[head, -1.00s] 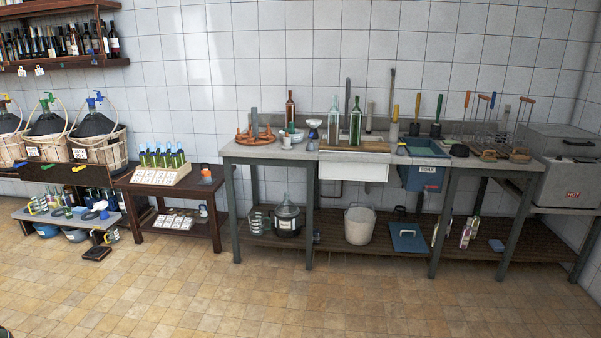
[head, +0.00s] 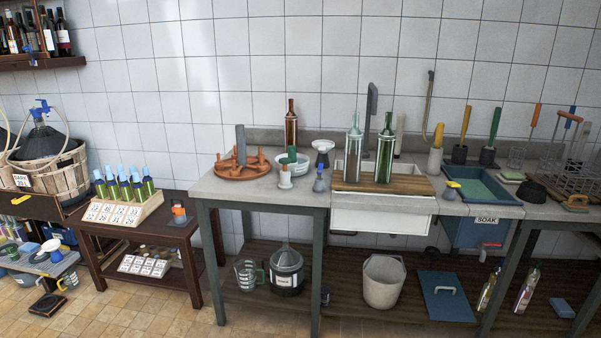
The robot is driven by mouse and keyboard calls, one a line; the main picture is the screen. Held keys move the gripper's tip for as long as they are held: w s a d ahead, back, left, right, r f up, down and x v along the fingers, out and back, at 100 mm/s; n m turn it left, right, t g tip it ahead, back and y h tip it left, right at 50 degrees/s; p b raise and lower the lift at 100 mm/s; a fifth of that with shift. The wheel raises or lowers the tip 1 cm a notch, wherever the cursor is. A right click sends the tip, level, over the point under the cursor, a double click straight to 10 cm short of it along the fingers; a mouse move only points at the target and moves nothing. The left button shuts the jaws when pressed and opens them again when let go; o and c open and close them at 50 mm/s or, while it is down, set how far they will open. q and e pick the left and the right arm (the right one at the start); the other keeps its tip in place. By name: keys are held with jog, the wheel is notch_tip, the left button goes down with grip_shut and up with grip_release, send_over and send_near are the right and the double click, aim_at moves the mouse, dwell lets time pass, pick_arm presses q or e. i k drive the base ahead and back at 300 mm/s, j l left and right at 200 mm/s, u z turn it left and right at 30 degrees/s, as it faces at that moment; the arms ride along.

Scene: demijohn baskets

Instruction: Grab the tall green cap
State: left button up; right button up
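I cannot make out a tall green cap in the present head view. Small green pieces (head: 9,250) lie on the low bench at lower left, too small to identify. Neither of my grippers is in view.
A small dark table (head: 135,225) holds several green bottles with blue tops. A grey workbench (head: 262,192) with a sink (head: 380,218) and bottles fills the middle and right. A white bucket (head: 383,282) stands on its lower shelf. Tiled floor (head: 150,310) is open at front left.

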aim_at(292, 149)
jog(key=i, duration=2.05)
